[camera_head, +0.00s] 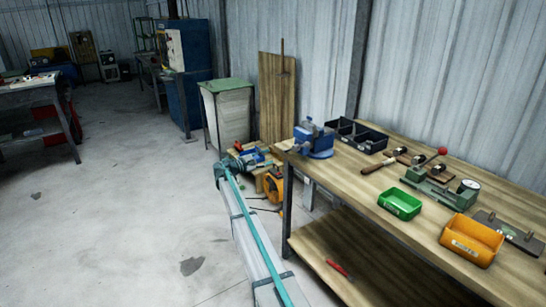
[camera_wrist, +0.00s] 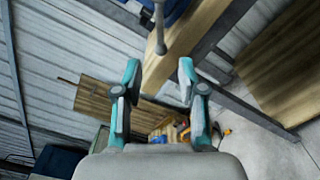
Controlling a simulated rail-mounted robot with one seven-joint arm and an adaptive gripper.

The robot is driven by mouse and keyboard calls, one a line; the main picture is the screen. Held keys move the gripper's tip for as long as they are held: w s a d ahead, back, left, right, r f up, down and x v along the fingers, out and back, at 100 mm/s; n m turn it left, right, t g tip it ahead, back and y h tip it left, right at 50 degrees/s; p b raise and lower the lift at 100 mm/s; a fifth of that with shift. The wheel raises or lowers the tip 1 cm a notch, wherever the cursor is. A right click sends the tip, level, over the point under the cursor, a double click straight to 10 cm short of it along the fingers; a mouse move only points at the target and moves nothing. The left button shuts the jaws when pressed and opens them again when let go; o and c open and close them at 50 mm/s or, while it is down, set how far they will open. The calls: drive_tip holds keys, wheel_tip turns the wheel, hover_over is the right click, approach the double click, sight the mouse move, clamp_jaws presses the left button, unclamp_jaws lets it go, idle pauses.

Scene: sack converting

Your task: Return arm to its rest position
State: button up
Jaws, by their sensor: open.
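My gripper (camera_wrist: 159,68) shows in the wrist view with its two teal fingers spread apart and nothing between them. In the head view my pale arm with a teal line stretches from the bottom edge toward the left end of the wooden workbench (camera_head: 376,183). Its far end is beside the bench, left of the blue vise (camera_head: 314,140); the fingers are too small there to make out. In the wrist view part of the vise (camera_wrist: 178,12) and a grey rod (camera_wrist: 160,30) lie beyond the fingertips. I cannot tell how far away they are.
The bench holds a green bin (camera_head: 399,205), an orange bin (camera_head: 471,241), a black tray (camera_head: 357,136) and a green gauge tool (camera_head: 440,187). A red-handled tool (camera_head: 340,270) lies on the lower shelf. A cabinet (camera_head: 230,113) stands behind my arm.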

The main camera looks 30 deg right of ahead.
drive_tip(key=shift+s+a, duration=0.1)
drive_tip(key=shift+a, duration=0.2)
drive_tip(key=s+a+f+m+g+y, duration=0.15)
drive_tip(key=s+a+f+y, duration=0.3)
drive_tip(key=s+f, duration=0.7)
drive_tip(key=s+a+f+m+g+y, duration=0.1)
drive_tip(key=s+a+f+m+y, duration=0.3)
drive_tip(key=s+f, duration=0.8)
drive_tip(key=s+a+f+g+y, duration=0.1)
drive_tip(key=s+a+f+y, duration=0.2)
drive_tip(key=s+a+f, duration=0.6)
drive_tip(key=s+a+f+m+g+y, duration=0.1)
drive_tip(key=s+a+f, duration=0.3)
drive_tip(key=s, duration=1.1)
drive_tip(key=s+a+f+g+y, duration=0.2)
drive_tip(key=s+a+f, duration=0.3)
drive_tip(key=s, duration=1.1)
drive_tip(key=s+a+f+m+g+y, duration=0.1)
drive_tip(key=s+a+f+g+y, duration=0.1)
drive_tip(key=s, duration=1.3)
wheel_tip(320, 180, down, 3)
drive_tip(key=shift+s+a+r+m+y+p, duration=0.15)
drive_tip(key=shift+s+a+m+y+p, duration=0.2)
drive_tip(key=shift+a+y, duration=0.6)
